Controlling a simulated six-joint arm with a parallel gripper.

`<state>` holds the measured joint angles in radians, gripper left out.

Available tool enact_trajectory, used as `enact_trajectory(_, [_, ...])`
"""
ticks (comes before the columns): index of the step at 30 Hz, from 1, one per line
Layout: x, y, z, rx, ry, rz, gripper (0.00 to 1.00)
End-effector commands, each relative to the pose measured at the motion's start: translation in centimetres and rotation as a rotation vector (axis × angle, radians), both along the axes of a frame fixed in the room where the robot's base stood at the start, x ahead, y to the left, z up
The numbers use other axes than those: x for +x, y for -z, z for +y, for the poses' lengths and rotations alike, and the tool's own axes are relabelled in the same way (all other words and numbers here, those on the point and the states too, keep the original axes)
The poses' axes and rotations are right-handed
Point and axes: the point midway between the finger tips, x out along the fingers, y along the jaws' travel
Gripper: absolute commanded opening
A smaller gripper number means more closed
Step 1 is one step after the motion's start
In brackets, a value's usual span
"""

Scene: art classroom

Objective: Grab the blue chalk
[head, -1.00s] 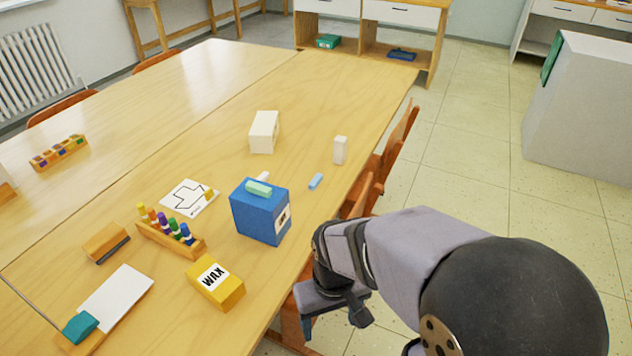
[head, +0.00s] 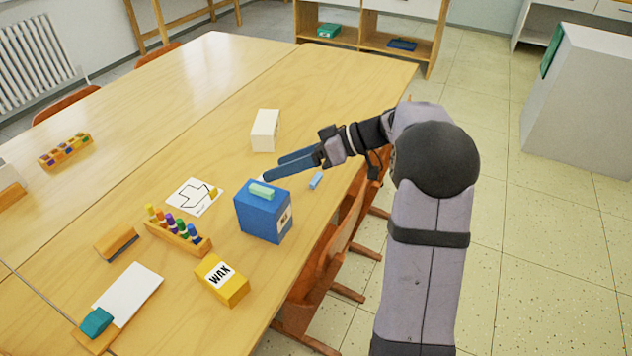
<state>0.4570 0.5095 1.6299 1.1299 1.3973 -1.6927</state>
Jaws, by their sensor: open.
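The light blue chalk (head: 316,180) lies on the table near its right edge, to the right of the blue box. My gripper (head: 272,168) is open, with its fingers pointing left over the table. The fingertips are past the chalk to its upper left, close behind the blue box, and nothing shows between them. The chalk lies below the gripper in the picture and is apart from the fingers.
The blue box (head: 264,216) carries a green chalk (head: 261,191). A white box (head: 265,131) stands behind my gripper. A yellow wax box (head: 222,281) and a marker rack (head: 178,240) stand nearer. Chairs (head: 325,250) line the right edge.

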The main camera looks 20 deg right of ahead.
Motion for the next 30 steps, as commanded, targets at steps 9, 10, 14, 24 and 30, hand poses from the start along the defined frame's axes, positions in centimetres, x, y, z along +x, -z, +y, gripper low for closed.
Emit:
enact_trajectory(9, [4.7, 11.7, -14.9, -0.117, 0.199, -0.323, 0.67])
enact_trajectory(10, [4.8, 12.1, -15.5, -0.127, 0.206, -0.337, 0.67])
enact_trajectory(14, [4.9, 13.0, -17.0, -0.15, 0.224, -0.366, 0.67])
enact_trajectory(24, [6.0, 13.6, -15.9, -0.151, 0.223, -0.367, 0.67])
enact_trajectory(30, [6.3, 13.8, -15.6, -0.153, 0.223, -0.367, 0.67])
